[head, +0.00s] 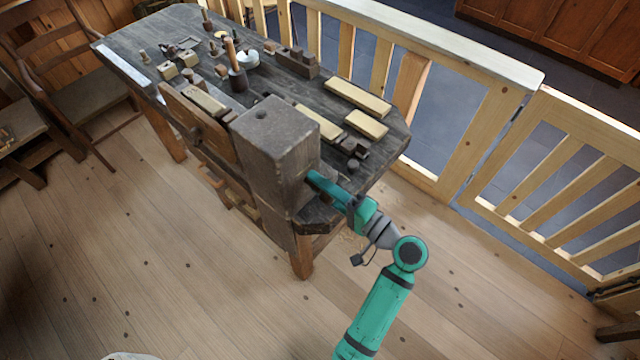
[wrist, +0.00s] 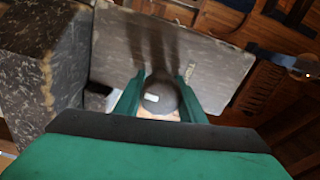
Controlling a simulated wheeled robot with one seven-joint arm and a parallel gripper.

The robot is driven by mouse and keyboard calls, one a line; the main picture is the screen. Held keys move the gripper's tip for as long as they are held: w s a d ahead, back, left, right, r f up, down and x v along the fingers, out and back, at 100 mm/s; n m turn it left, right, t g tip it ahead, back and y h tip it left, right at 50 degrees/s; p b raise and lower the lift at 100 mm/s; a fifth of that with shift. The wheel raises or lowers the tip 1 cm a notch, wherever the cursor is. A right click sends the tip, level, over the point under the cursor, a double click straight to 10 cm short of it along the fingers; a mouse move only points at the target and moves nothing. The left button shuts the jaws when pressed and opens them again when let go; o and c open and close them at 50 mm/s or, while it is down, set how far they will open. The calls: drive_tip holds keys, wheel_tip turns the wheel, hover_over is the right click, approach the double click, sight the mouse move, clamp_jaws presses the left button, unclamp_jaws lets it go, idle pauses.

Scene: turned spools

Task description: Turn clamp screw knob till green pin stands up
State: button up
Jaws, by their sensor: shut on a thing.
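In the wrist view the knob (wrist: 160,94) is a dark round piece with a small white mark on its face. The two green fingers of my gripper (wrist: 160,86) stand on either side of it and are shut on it. In the head view my gripper (head: 317,180) reaches in beside the big dark wooden block (head: 268,145) at the near end of the workbench, and the knob is hidden there. A small pale strip (wrist: 190,71) shows just beyond the right finger in the wrist view; I cannot tell what it is. I make out no green pin in either view.
The workbench (head: 130,50) carries several pale wood pieces (head: 358,97), a dark spool with a peg (head: 237,75) and small tools. The big block rises close beside my gripper. A wooden railing (head: 440,70) runs behind the bench. The plank floor (head: 160,260) in front is clear.

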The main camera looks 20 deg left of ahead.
drive_tip(key=m, duration=0.6)
drive_tip(key=shift+d+f+m, duration=0.2)
drive_tip(key=shift+f+m, duration=0.05)
drive_tip(key=shift+m, duration=0.05)
idle(0.4)
drive_tip(key=o, duration=1)
drive_tip(key=shift+o, duration=0.2)
drive_tip(key=v, duration=1)
drive_tip(key=shift+d, duration=0.35)
drive_tip(key=shift+s+r, duration=0.1)
drive_tip(key=shift+s, duration=0.05)
